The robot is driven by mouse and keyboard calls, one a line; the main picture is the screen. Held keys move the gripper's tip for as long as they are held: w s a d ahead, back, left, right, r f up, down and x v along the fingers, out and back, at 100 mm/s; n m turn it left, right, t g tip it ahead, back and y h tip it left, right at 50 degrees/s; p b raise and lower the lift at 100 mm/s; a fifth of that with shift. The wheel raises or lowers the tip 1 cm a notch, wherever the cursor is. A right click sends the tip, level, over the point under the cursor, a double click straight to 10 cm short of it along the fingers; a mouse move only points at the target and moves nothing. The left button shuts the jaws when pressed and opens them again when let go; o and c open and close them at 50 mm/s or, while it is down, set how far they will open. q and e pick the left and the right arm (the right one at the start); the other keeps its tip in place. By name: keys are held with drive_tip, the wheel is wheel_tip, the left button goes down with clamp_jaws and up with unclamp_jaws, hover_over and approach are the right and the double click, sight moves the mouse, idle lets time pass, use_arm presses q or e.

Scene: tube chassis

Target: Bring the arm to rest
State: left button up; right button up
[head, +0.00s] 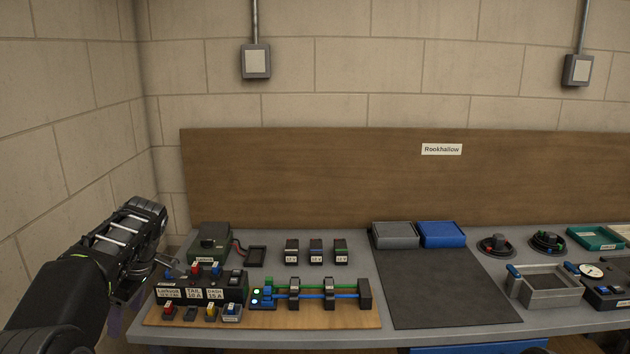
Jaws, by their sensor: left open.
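My left arm (80,270) comes in from the left edge, bent up and then down at the left end of the bench. My left gripper (168,268) is open beside the black labelled box (202,281). Its fingers are small and partly lost against the dark parts, so I cannot tell whether they touch anything. The tube chassis (310,292), with a green and a blue tube through dark blocks, sits on a wooden board (300,317) at the front left. My right gripper is out of view.
Three small labelled blocks (316,251) stand behind the chassis. A dark mat (445,289) lies mid-bench, clear, with a grey bin (395,236) and a blue bin (441,235) behind it. A grey tray (545,287) stands at right. A wooden backboard (320,190) closes off the rear.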

use_arm(q)
drive_tip(key=w+d+f+m+t+h, duration=0.2)
drive_tip(key=w+d+f+m+t, duration=0.1)
drive_tip(key=w+d+f+m, duration=0.5)
drive_tip(key=s+d+f+m+t+h, duration=0.1)
drive_tip(key=s+d+f+m+h, duration=0.2)
drive_tip(key=d+f, duration=0.55)
drive_tip(key=s+d+f+m+h, duration=0.1)
drive_tip(key=s+d+f+m, duration=0.3)
drive_tip(key=f, duration=0.8)
drive_tip(key=s+d+f+g+h, duration=0.1)
drive_tip(key=s+d+f, duration=0.3)
drive_tip(key=s, duration=0.6)
drive_tip(key=s+d+f+g+h, duration=0.1)
drive_tip(key=s+d+f, duration=0.2)
drive_tip(key=s, duration=0.8)
drive_tip(key=s+d+f+g, duration=0.2)
drive_tip(key=s+d+f, duration=0.2)
drive_tip(key=s, duration=0.7)
wheel_tip(320, 180, down, 3)
drive_tip(key=shift+d+r+h, duration=0.15)
drive_tip(key=shift+d+h, duration=0.15)
drive_tip(key=shift+h, duration=0.1)
drive_tip(key=shift+w, duration=0.1)
